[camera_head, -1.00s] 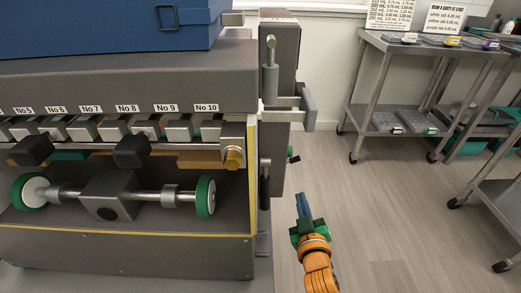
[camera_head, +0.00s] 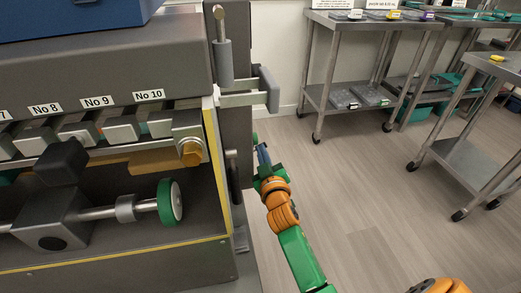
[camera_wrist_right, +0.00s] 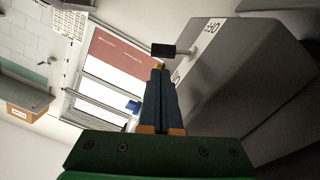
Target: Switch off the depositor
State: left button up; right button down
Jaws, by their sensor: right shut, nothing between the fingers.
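The depositor (camera_head: 100,75) is a large grey machine filling the left of the head view. In the right wrist view, a grey box (camera_wrist_right: 240,60) carries an "Off" label (camera_wrist_right: 211,27) and a partly hidden "On" label (camera_wrist_right: 178,75). A switch lever with a black knob (camera_wrist_right: 163,50) sticks out of it; which label it is set to I cannot tell. My right gripper (camera_head: 261,158) is shut and empty beside the depositor's right side. Its fingertips (camera_wrist_right: 158,68) are right by the knob; whether they touch it is unclear. My left gripper is out of view.
Metal carts (camera_head: 322,60) with trays stand at the back, and another cart (camera_head: 470,150) stands at the right. The floor (camera_head: 360,190) between them and the depositor is clear. A grey bracket (camera_head: 266,88) juts from the depositor's right side above my right gripper.

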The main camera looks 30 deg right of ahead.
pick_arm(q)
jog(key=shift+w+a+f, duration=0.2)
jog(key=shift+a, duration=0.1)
pick_arm(e)
jog(key=shift+x, duration=1.15)
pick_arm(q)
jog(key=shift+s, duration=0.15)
pick_arm(e)
jog(key=shift+d+f+m, duration=0.1)
jog(key=shift+d+m, duration=0.05)
jog(key=shift+m, duration=0.25)
